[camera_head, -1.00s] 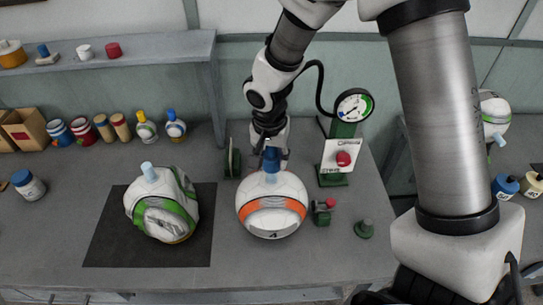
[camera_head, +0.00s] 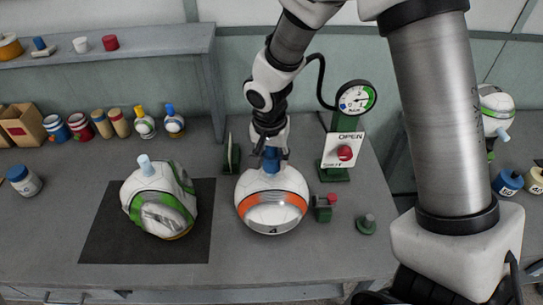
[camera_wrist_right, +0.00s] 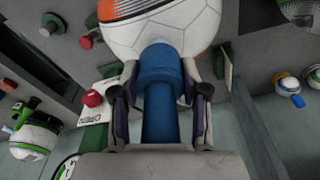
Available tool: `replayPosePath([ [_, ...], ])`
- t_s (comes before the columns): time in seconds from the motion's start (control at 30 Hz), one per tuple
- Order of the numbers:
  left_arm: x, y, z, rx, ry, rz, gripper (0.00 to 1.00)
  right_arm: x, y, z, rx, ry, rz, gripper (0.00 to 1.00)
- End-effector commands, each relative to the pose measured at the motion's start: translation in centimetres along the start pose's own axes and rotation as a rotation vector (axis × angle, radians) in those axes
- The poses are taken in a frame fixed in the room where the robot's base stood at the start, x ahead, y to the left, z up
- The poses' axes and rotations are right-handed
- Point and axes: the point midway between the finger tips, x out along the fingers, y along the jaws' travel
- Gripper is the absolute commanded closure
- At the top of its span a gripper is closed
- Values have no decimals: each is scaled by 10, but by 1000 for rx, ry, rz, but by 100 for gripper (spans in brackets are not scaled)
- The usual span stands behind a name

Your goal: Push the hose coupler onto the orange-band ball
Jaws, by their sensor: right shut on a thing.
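The orange-band ball (camera_head: 272,207) is white and sits on the bench in the middle of the head view. My right gripper (camera_head: 270,150) is shut on the coupler from above. My left gripper is not in view.
A dented green-band ball (camera_head: 158,205) with a light-blue stem lies on a dark mat (camera_head: 105,245) at left. A gauge (camera_head: 356,98) and an OPEN/SHUT panel with a red knob (camera_head: 345,153) stand behind right. A small green clamp-like part (camera_head: 322,209) is close beside the orange-band ball.

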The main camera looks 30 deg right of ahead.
Motion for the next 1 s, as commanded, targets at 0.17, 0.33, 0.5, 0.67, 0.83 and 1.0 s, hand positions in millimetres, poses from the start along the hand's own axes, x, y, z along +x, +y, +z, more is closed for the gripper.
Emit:
replayPosePath([
  [0.17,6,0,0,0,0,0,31,6,0,1,0,0,0,96],
  [0.33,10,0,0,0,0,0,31,10,0,1,0,0,0,96],
  [0.5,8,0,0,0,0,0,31,8,0,1,0,0,0,26],
  [0.67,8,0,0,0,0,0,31,8,0,1,0,0,0,26],
  [0.83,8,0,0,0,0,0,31,0,0,0,1,2,0,26],
  [1.0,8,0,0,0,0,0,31,-35,-1,0,2,6,-4,26],
])
